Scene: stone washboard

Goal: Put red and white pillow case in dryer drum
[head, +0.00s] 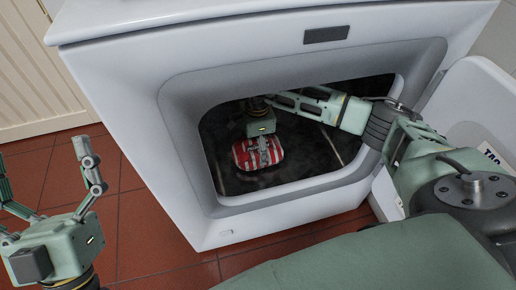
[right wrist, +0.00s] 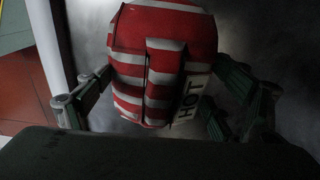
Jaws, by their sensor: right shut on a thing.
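The red and white striped pillow case (head: 246,155) is inside the dark dryer drum (head: 300,165), seen through the dryer's opening. My right gripper (head: 262,148) reaches into the drum and is shut on the pillow case. In the right wrist view the folded pillow case (right wrist: 165,45) sits between the fingers of my right gripper (right wrist: 165,100), with a white label reading "HOT" on it. I cannot tell whether the pillow case touches the drum floor. My left gripper (head: 48,193) is outside at the lower left, its fingers apart and empty.
The white dryer (head: 130,110) has a wide frame around its opening. Its open door (head: 480,95) stands at the right, beside my right arm. Red floor tiles (head: 135,235) lie clear at the left, and a cream panelled surface (head: 35,75) stands behind them.

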